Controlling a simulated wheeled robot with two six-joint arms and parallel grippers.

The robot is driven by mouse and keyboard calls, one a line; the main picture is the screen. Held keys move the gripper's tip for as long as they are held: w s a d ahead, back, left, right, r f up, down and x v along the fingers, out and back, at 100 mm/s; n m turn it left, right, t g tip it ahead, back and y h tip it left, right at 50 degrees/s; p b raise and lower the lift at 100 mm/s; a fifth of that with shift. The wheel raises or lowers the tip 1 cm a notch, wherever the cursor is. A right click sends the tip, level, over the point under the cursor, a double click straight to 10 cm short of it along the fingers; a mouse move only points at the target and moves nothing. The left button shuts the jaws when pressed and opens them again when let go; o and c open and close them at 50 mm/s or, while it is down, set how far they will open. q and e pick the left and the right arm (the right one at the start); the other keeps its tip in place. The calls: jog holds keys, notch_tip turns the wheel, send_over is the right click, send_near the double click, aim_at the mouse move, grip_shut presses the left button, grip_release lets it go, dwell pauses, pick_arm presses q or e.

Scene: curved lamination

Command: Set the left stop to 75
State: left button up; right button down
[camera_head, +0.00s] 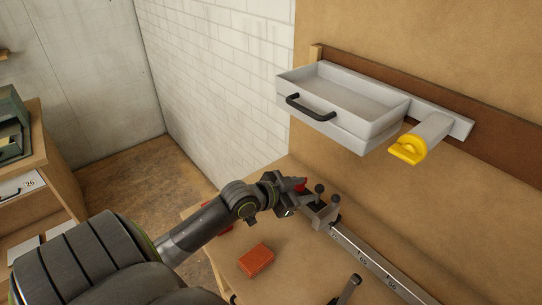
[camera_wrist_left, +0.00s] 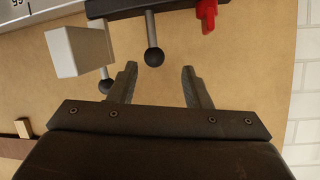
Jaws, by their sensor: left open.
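The left stop (camera_head: 318,211) is a grey block on the metal rail (camera_head: 383,271), which carries a printed number scale. Two dark ball-ended levers stand up at the stop, and a red piece (camera_head: 299,184) sits beside it. In the left wrist view a ball-ended lever (camera_wrist_left: 154,56) hangs from a dark bar (camera_wrist_left: 180,6), with a pale block (camera_wrist_left: 78,52) to its left and the red piece at upper right. My left gripper (camera_wrist_left: 158,70) is open, with the lever's ball in line with the gap between its fingertips. Contact cannot be told. The stop's exact reading is not legible.
An orange-red block (camera_head: 256,260) lies on the bench left of the rail. A dark handle-like part (camera_head: 346,290) stands near the front. A grey drawer tray (camera_head: 350,98) and a yellow-ended grey holder (camera_head: 430,135) are on the wall above. Bare bench surrounds the block.

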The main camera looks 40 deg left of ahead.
pick_arm(q)
jog(key=p+v, duration=0.1)
jog(key=v, duration=1)
dwell(0.4)
